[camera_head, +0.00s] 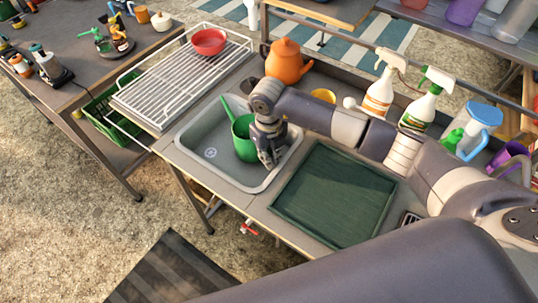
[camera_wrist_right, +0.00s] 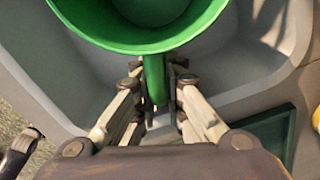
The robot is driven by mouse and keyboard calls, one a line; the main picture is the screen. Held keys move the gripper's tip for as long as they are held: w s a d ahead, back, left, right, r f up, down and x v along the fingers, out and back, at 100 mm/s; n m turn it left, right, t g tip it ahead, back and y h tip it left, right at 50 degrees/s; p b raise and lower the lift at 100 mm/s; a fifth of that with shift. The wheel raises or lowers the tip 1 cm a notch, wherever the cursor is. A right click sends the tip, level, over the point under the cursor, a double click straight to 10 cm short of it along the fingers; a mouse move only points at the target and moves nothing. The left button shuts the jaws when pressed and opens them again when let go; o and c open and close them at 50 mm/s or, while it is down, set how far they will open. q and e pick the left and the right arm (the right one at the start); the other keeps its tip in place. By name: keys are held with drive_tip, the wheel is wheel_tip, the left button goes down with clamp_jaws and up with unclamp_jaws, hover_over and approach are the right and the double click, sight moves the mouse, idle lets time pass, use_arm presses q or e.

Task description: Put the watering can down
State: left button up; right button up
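The green watering can (camera_head: 243,137) is in the grey sink basin (camera_head: 205,133), its long spout leaning up to the left. I cannot tell whether its base touches the basin floor. My right gripper (camera_head: 271,158) is at the can's right side, over the basin's right part. In the right wrist view the fingers (camera_wrist_right: 158,88) are closed in on both sides of the can's green handle (camera_wrist_right: 154,78), below the wide green rim (camera_wrist_right: 140,45). The can's lower body is partly hidden by the gripper. My left gripper is not in view.
A white wire rack (camera_head: 170,88) with a red bowl (camera_head: 208,41) stands left of the sink. An orange kettle (camera_head: 287,62) is behind it. A dark green tray (camera_head: 335,195) lies to the right. Spray bottles (camera_head: 379,88) stand at the back right. The basin's left part is clear.

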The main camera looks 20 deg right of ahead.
drive_tip(key=shift+o, duration=0.3)
drive_tip(key=shift+r, duration=0.1)
drive_tip(key=shift+r+p, duration=0.5)
drive_tip(key=shift+p, duration=0.05)
drive_tip(key=shift+w+r, duration=0.1)
drive_tip(key=shift+r, duration=0.3)
wheel_tip(320, 180, up, 10)
drive_tip(key=b, duration=0.3)
drive_tip(key=shift+r, duration=0.7)
